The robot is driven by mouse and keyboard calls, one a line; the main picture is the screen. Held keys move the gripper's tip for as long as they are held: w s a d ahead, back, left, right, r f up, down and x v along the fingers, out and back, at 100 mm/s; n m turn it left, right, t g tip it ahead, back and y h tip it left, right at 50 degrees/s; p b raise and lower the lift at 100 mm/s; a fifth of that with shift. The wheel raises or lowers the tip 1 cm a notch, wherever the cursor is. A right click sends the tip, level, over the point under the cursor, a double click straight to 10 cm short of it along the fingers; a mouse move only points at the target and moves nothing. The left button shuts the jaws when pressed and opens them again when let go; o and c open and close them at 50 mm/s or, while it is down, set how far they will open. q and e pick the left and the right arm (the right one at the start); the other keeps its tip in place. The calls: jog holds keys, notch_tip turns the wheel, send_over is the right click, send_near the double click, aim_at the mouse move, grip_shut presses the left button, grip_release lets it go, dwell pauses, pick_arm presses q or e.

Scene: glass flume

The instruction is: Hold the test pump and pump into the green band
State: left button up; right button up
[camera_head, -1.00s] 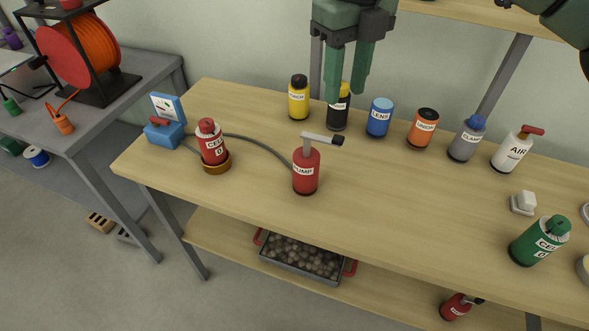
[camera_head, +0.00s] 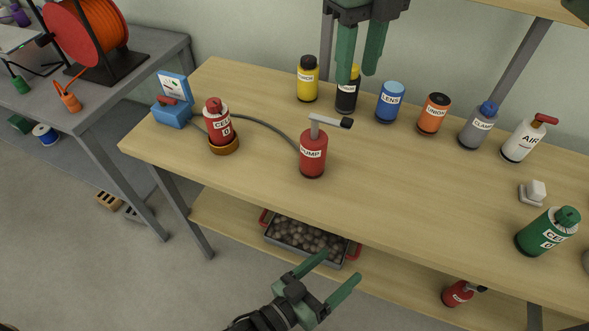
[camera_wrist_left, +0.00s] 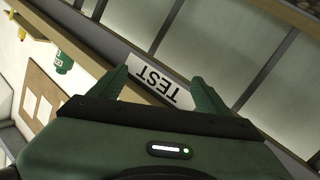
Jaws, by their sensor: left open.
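The test pump (camera_head: 313,155) is a red upright cylinder labelled PUMP on the bench, with a grey stem and a black-ended handle (camera_head: 331,122) on top. A dark hose runs from it past a red cell (camera_head: 217,123) in a brown ring to a blue box (camera_head: 171,114) with a white gauge panel (camera_head: 173,86). The green band is too small to make out. My left gripper (camera_head: 342,268) is open and empty, below the bench's front edge in the picture. It also shows in the left wrist view (camera_wrist_left: 160,80). My right gripper (camera_head: 357,76) is open, above the pump in the picture.
Several bottles stand along the back, including yellow (camera_head: 308,80), blue (camera_head: 390,103) and orange (camera_head: 434,114). A green cell (camera_head: 547,232) is at right. A white TEST sign (camera_wrist_left: 158,80) shows in the wrist view.

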aim_at(314, 147)
pick_arm(q)
jog(key=s+d+r+t+h, duration=0.1)
jog(key=d+r+h, duration=0.1)
jog(key=r, duration=0.6)
jog(key=s+d+r+h, duration=0.2)
jog(key=r+h, duration=0.1)
jog(key=r, duration=0.4)
jog(key=w+a+y, duration=0.1)
jog(key=w+a, duration=0.1)
jog(key=w, duration=0.1)
jog(key=w+a+t+y, duration=0.1)
jog(key=w+a+y, duration=0.1)
jog(key=w, duration=0.2)
jog(key=w+a+t+y, duration=0.1)
jog(key=w+a, duration=0.1)
jog(key=w, duration=0.1)
jog(key=shift+w+a+r+m+y, duration=0.1)
jog(key=shift+w+a+m+y, duration=0.15)
jog(key=shift+m+y, duration=0.05)
jog(key=w+a+y, duration=0.1)
jog(key=w+a, duration=0.1)
jog(key=w+a+y, duration=0.1)
jog(key=w+a, duration=0.1)
jog(key=w+a+y, duration=0.2)
jog(key=shift+w+a+r+t, duration=0.1)
jog(key=shift+a+r+t, duration=0.2)
jog(key=shift+r+t, duration=0.1)
jog(key=shift+w, duration=0.35)
jog(key=shift+x, duration=3.6)
jog(key=shift+a, duration=0.1)
